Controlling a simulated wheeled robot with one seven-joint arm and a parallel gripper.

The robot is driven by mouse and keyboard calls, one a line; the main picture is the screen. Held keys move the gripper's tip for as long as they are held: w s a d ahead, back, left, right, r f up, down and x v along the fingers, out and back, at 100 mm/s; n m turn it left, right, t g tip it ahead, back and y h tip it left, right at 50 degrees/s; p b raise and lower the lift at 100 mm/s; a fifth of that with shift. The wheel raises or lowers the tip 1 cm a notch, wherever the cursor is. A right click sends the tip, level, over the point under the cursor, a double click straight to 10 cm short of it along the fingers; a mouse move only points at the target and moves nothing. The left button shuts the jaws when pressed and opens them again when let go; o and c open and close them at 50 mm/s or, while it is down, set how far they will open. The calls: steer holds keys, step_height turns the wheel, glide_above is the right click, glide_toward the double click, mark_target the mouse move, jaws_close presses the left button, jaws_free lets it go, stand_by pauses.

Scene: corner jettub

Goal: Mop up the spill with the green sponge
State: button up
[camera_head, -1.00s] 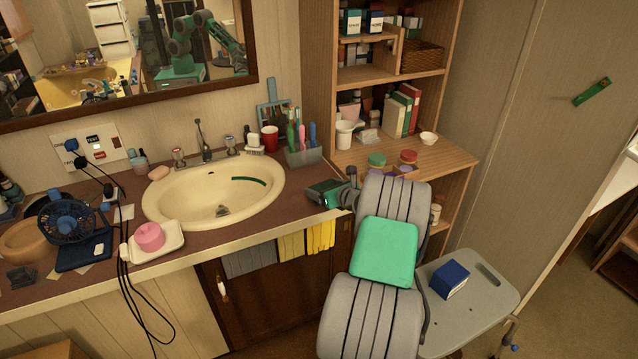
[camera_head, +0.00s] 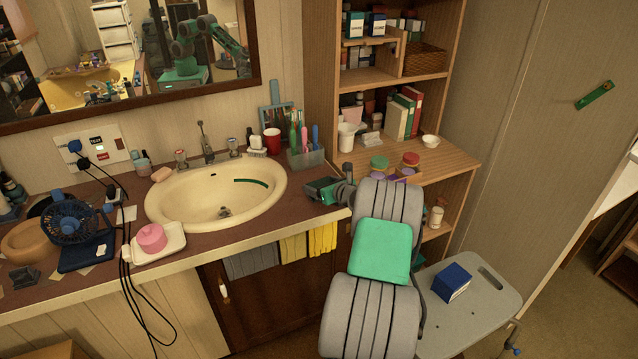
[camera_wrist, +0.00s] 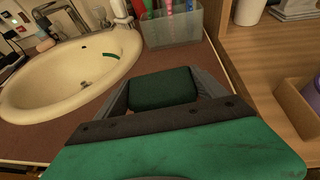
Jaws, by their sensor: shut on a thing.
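The green sponge (camera_wrist: 162,87) is a dark green block between the two grey fingers of my gripper (camera_wrist: 164,96) in the wrist view. The gripper is shut on it. In the head view my gripper (camera_head: 322,190) is at the right end of the brown counter (camera_head: 300,213), just right of the sink. The wrist view shows the sponge over the counter; I cannot tell whether it touches the surface. I cannot make out a spill in either view; the gripper and sponge hide part of the counter.
The cream sink (camera_head: 212,205) has a dark green strip on its inner wall. A toothbrush holder (camera_head: 305,158) and red cup (camera_head: 272,141) stand behind the gripper. The wooden shelf (camera_head: 450,158) is to the right. A soap dish (camera_head: 170,245) and fan (camera_head: 68,222) are left.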

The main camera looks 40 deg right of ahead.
steer(key=shift+s+a+r+p, duration=0.1)
steer(key=shift+s+r+p, duration=0.1)
steer(key=shift+r+p, duration=0.8)
steer(key=shift+s+r+p, duration=0.15)
steer(key=shift+r+p, duration=0.6)
steer(key=shift+r, duration=0.4)
steer(key=shift+s+a+r+p, duration=0.1)
steer(key=shift+s+r+p, duration=0.1)
steer(key=shift+r+p, duration=0.8)
steer(key=shift+r, duration=0.1)
